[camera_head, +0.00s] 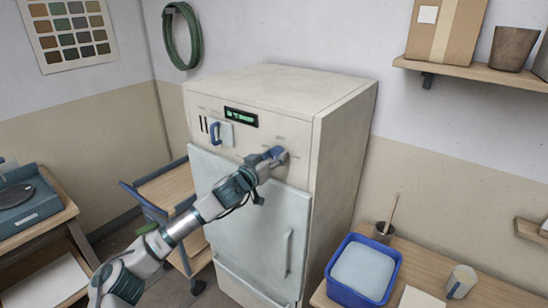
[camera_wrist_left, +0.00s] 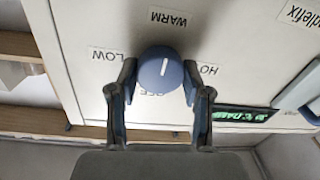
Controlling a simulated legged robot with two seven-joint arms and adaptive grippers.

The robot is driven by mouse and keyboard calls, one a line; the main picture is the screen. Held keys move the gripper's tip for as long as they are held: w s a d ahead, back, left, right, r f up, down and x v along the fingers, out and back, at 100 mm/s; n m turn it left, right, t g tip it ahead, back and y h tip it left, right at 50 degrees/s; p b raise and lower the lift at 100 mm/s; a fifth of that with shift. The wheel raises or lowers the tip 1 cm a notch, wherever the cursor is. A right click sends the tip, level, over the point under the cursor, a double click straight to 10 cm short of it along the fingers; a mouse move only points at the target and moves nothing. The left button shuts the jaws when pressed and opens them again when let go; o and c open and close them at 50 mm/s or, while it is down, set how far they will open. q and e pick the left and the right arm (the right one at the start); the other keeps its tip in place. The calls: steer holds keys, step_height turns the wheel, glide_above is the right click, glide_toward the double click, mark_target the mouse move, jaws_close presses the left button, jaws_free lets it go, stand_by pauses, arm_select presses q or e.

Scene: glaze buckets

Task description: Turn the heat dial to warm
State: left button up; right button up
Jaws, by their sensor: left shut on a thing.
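The heat dial (camera_wrist_left: 160,75) is a round blue knob with a short white mark on the pale cabinet front. The wrist view is upside down. The white mark runs roughly up and down in that view; I cannot tell which end points. My left gripper (camera_wrist_left: 160,88) is shut on the dial, a finger at each side. In the head view, this gripper (camera_head: 273,156) hides most of the dial. My right gripper is not in view.
The cabinet (camera_head: 340,140) has a green display (camera_head: 241,117), a blue handle (camera_head: 215,132) and a pale door (camera_head: 240,235) below. A blue tub (camera_head: 336,290) and a cup (camera_head: 461,281) stand on the right table. A trolley (camera_head: 168,188) stands left of the cabinet.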

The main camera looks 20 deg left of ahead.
arm_select(q)
steer(key=o, duration=1)
steer(key=shift+w+f, duration=0.1)
steer(key=shift+f, duration=0.4)
steer(key=shift+o, duration=0.8)
steer(key=shift+w+r, duration=0.1)
steer(key=shift+w, duration=0.05)
steer(key=shift+a+r, duration=0.1)
steer(key=shift+r, duration=0.05)
steer(key=shift+s, duration=0.4)
steer(key=v, duration=1.1)
steer(key=shift+a, duration=0.25)
